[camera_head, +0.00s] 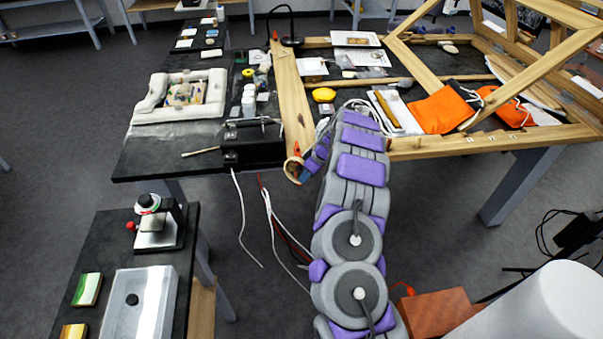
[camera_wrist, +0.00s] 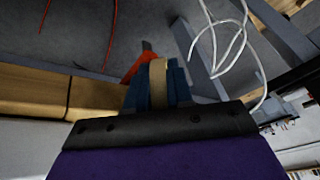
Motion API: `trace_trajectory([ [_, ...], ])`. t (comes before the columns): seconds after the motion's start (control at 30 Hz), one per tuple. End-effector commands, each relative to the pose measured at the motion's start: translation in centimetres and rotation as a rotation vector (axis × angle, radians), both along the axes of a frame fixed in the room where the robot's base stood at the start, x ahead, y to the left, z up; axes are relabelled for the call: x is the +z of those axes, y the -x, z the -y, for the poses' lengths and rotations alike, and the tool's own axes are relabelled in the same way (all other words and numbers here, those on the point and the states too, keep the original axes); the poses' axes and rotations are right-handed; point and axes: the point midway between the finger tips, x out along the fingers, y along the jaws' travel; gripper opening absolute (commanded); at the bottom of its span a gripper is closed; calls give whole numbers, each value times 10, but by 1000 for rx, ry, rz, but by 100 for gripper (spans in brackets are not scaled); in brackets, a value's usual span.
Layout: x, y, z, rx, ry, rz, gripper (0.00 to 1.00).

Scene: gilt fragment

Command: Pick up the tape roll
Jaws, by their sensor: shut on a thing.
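The tape roll (camera_head: 291,167) is a tan ring at the front edge of the table, by the near end of a long wooden plank. My gripper (camera_head: 303,175) reaches it from the right, with blue fingers partly hidden by my arm. In the wrist view, my gripper (camera_wrist: 157,88) has its two blue fingers shut on either side of the tape roll (camera_wrist: 158,80), which shows edge-on as a tan band. I cannot tell whether the roll still touches the table or plank.
The dark table (camera_head: 150,160) holds a black box (camera_head: 252,146), a yellow object (camera_head: 324,95), orange pouches (camera_head: 443,110) and a wooden frame (camera_head: 430,151). White cables (camera_head: 270,215) hang below its front edge. A smaller side table (camera_head: 90,240) stands at lower left.

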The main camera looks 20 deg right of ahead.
Motion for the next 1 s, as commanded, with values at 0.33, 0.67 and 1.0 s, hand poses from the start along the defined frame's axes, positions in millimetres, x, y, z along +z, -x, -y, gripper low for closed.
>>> trace_trajectory([
  [0.33,13,11,-4,0,-3,-1,0],
  [0.67,37,49,-15,0,-6,-1,0],
  [1.0,66,103,-29,-1,-1,1,0],
])
